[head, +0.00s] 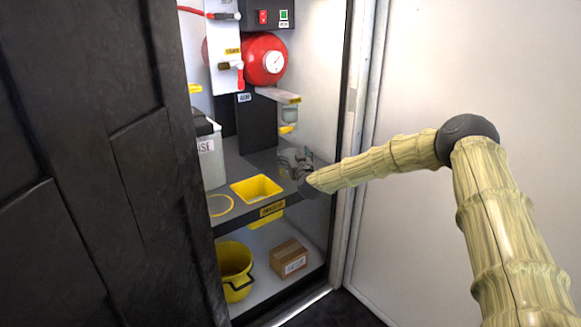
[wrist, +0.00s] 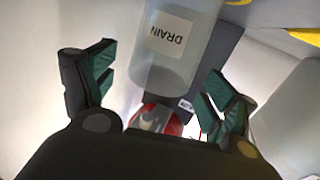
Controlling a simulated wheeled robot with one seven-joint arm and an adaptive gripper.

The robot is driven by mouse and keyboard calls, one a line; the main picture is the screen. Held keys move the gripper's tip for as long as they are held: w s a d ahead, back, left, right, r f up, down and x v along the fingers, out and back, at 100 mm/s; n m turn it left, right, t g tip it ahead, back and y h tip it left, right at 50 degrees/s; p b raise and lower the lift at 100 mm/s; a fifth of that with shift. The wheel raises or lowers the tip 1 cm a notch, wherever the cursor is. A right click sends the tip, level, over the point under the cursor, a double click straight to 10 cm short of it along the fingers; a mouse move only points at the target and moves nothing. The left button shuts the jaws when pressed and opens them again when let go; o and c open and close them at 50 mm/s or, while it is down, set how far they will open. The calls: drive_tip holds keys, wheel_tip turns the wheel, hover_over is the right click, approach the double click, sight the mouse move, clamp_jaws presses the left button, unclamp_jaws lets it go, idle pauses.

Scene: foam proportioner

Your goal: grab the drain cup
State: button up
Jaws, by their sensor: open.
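The drain cup (wrist: 185,50) is a translucent, pale grey cup with a white label reading DRAIN, which appears upside down in the wrist view. In the head view a small pale cup (head: 289,114), apparently the same one, is under a pale bracket in the cabinet, beside a dark upright block. My gripper (wrist: 160,85) is open, with one finger on each side of the cup's lower part in the picture. Gaps show between both fingers and the cup. In the head view my gripper (head: 292,158) is low, just below the cup and above the shelf; its fingers are small there.
The grey shelf holds a yellow bin (head: 256,187) and a yellow ring (head: 220,205). A red round tank with a gauge (head: 264,59) is above. A yellow bucket (head: 235,270) and cardboard box (head: 289,259) stand below. The cabinet's right wall is close to my gripper.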

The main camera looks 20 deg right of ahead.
drive_tip(key=c, duration=1.1)
drive_tip(key=shift+c, duration=0.3)
